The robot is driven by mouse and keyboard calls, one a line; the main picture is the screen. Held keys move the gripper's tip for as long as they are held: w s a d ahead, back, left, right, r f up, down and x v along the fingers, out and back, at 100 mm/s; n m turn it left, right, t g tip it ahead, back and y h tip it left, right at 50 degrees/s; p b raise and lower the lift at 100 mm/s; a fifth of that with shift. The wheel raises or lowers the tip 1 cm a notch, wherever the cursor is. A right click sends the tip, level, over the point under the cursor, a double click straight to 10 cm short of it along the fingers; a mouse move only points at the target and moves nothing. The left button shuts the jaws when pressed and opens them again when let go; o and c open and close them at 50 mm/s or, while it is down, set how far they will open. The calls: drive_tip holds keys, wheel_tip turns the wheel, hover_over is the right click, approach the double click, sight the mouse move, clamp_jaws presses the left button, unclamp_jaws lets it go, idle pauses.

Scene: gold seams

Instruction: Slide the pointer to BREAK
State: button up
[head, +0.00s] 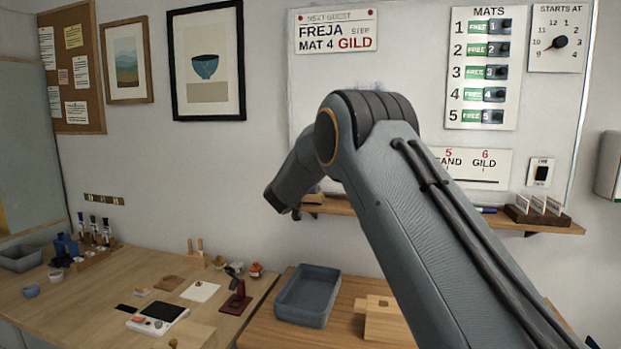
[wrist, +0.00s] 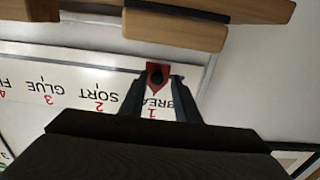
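In the wrist view the step strip (wrist: 72,88) appears upside down, with SORT, GLUE and part of BREAK readable. The red pointer (wrist: 157,69) with a dark round knob is at the strip's edge, its tip toward the 1 of BREAK. My gripper (wrist: 158,83) has its two fingers apart, one on each side of the pointer; they partly cover the word BREAK. I see no clear contact with the knob. In the head view the strip's SAND and GILD end (head: 484,167) shows to the right of my arm; my arm hides the pointer and my gripper's fingertips.
A wooden ledge (head: 548,225) runs below the whiteboard and holds a card holder (head: 537,216). A grey tray (head: 307,296) and a workbench with small tools stand below.

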drive_tip(key=shift+s+f, duration=0.1)
drive_tip(key=shift+s, duration=0.05)
drive_tip(key=b+v, duration=0.2)
drive_tip(key=v, duration=0.5)
drive_tip(key=shift+s+a, duration=0.1)
drive_tip(key=shift+s, duration=0.2)
drive_tip(key=s+d+f+n+g+y, duration=0.2)
drive_tip(key=s+d+f+g+y, duration=0.15)
drive_tip(key=s+f, duration=0.6)
drive_tip(key=s+d+f+n+g+y, duration=0.35)
drive_tip(key=s+f, duration=0.45)
drive_tip(key=s, duration=0.3)
drive_tip(key=s+d+f+g, duration=0.2)
drive_tip(key=s+f+g, duration=0.1)
drive_tip(key=s, duration=0.7)
drive_tip(key=s+d+f+m+g, duration=0.1)
drive_tip(key=s+d+f+g, duration=0.1)
drive_tip(key=s, duration=0.8)
drive_tip(key=s+d+f+g, duration=0.3)
drive_tip(key=s+f, duration=0.1)
drive_tip(key=s, duration=0.6)
drive_tip(key=shift+s+f+g+h, duration=0.1)
drive_tip(key=shift+s+g+h, duration=0.15)
drive_tip(key=shift+g+h, duration=0.05)
